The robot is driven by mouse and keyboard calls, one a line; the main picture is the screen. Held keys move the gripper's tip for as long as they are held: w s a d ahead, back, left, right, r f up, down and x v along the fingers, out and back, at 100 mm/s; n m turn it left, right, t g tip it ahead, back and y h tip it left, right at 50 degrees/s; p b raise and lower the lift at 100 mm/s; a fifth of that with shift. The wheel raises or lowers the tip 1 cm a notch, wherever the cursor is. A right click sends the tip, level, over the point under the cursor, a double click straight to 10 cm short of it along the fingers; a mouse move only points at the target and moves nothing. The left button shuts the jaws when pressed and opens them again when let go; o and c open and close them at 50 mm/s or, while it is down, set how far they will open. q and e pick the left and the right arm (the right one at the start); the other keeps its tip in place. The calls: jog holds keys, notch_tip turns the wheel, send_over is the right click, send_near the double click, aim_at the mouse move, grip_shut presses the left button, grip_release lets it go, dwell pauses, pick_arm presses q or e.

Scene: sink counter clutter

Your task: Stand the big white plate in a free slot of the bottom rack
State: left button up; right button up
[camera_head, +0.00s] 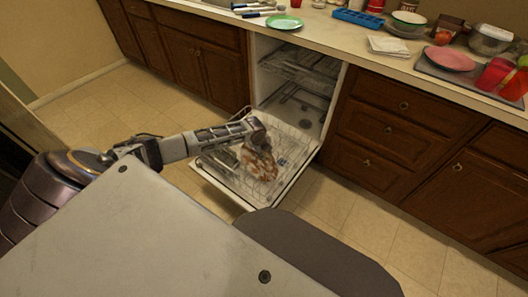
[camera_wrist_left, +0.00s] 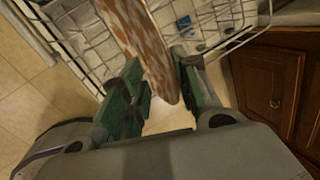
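The big white plate (camera_head: 260,163), stained with reddish-brown patches, is upright over the pulled-out bottom rack (camera_head: 222,175) of the dishwasher. My left gripper (camera_head: 257,141) reaches down to its upper edge. In the left wrist view the plate (camera_wrist_left: 148,45) runs between the two fingers of my left gripper (camera_wrist_left: 165,90), which appear shut on its rim. The plate's lower edge is hidden among the wires, so I cannot tell if it sits in a slot. My right gripper is not in view.
The dishwasher door (camera_head: 235,200) is down below the rack, and an upper rack (camera_head: 300,70) is above. Drawers and cabinets (camera_head: 385,130) stand close on the right. The counter holds a green plate (camera_head: 285,22), a pink plate (camera_head: 449,58), bowls and red cups. Floor is free on the left.

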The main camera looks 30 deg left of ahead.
pick_arm(q)
jog(key=v, duration=1.2)
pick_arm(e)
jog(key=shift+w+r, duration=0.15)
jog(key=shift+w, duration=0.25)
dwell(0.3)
pick_arm(q)
jog(key=shift+d, duration=0.1)
dwell(0.9)
